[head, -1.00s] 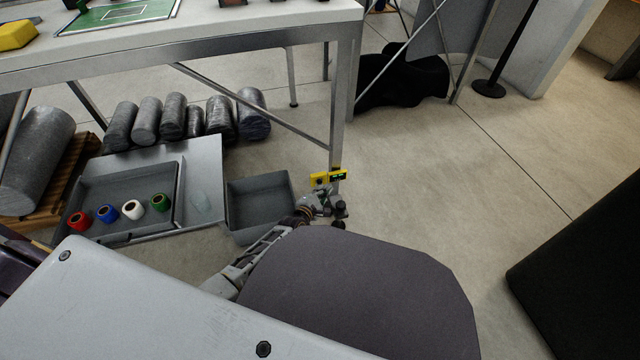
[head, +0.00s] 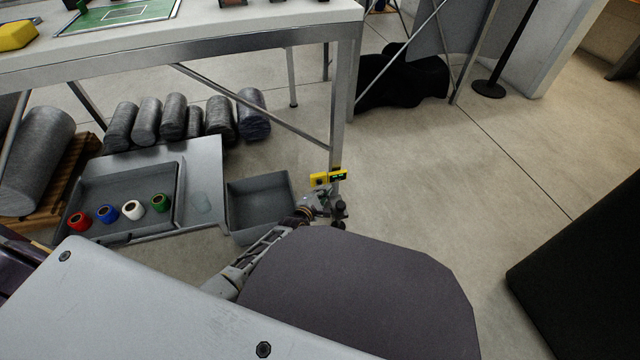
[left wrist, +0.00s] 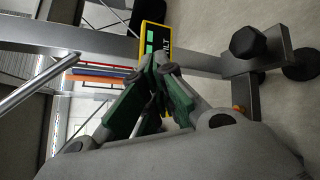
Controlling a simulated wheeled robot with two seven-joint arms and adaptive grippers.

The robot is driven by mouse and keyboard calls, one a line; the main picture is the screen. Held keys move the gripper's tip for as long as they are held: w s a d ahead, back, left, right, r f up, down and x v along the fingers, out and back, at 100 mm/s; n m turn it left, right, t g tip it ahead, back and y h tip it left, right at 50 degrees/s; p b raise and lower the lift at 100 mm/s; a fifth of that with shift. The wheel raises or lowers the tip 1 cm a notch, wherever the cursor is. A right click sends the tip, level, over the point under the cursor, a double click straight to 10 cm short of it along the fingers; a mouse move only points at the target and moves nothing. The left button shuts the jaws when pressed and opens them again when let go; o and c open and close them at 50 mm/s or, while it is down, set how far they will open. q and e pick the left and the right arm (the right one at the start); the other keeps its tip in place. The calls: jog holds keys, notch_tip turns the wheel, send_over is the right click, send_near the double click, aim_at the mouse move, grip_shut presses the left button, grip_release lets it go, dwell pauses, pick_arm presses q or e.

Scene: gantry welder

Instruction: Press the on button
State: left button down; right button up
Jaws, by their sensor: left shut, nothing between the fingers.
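A small yellow box (head: 319,179) with a dark panel and green marks (head: 338,175) is at the lower part of the table leg. In the left wrist view the yellow box (left wrist: 166,37) shows behind my fingertips, with green lit squares (left wrist: 150,41) on a black face. I cannot tell which part is the on button. My left gripper (head: 324,196) is shut and empty, just below the box in the head view. In the left wrist view its fingertips (left wrist: 160,62) overlap the box's lower part; contact cannot be told. My right gripper is not in view.
The metal table leg (head: 343,110) stands beside the box. A grey open bin (head: 290,190) and a grey tray (head: 180,205) with coloured spools lie to the left. Several dark cylinders (head: 172,115) lie under the table. Floor to the right is clear up to a black object (head: 590,270).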

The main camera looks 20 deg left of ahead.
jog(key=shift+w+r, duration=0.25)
pick_arm(q)
jog(key=shift+w+a, duration=0.2)
jog(key=shift+w, duration=0.1)
jog(key=shift+w+a, duration=0.1)
jog(key=shift+w, duration=0.05)
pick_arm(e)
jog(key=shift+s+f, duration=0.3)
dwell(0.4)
